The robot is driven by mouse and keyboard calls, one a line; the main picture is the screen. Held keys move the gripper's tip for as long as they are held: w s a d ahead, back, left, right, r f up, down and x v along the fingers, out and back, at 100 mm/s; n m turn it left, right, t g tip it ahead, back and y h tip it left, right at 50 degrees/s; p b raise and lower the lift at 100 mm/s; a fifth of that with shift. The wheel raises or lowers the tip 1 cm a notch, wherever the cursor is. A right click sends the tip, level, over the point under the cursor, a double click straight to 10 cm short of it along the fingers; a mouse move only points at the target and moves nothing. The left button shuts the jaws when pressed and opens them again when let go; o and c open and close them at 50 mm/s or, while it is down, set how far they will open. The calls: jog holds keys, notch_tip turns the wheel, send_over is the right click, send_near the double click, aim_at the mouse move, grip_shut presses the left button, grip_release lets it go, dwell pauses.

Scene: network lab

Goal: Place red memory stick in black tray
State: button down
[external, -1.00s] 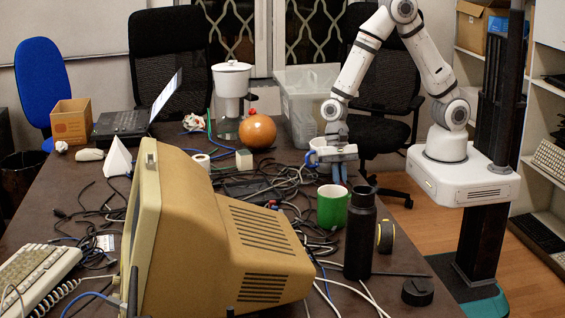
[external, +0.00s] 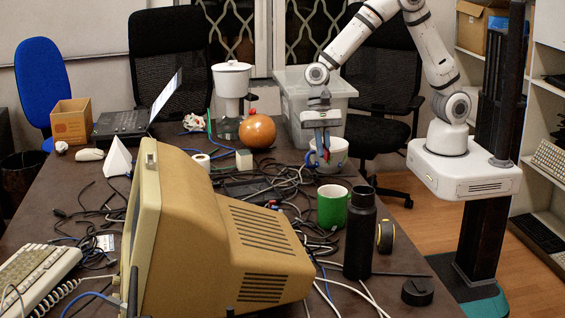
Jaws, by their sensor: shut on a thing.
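My gripper (external: 325,153) points down in front of the pale mug (external: 339,160) with a blue handle, beyond the green mug. A small red thing (external: 327,155) shows between its blue fingertips, and the gripper is shut on it. It appears to be the red memory stick, though it is too small to make out its shape. I cannot tell whether its lower end is inside the mug or in front of it. A flat dark object (external: 245,189) among the cables left of the gripper may be the black tray; cables partly cover it.
Tangled cables (external: 290,185) cover the middle, beside the big beige monitor (external: 215,235).

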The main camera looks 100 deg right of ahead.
send_over(264, 197)
jog(key=d, duration=0.1)
jog(key=f, duration=0.5)
jog(key=f+p, duration=0.1)
jog(key=f, duration=0.4)
jog(key=shift+w+d+f, duration=0.1)
jog(key=shift+d+f, duration=0.05)
jog(key=shift+d, duration=0.05)
jog(key=shift+f, duration=0.2)
jog(key=c, duration=1.6)
grip_release()
jog(key=shift+c, duration=0.2)
jog(key=shift+o, duration=0.4)
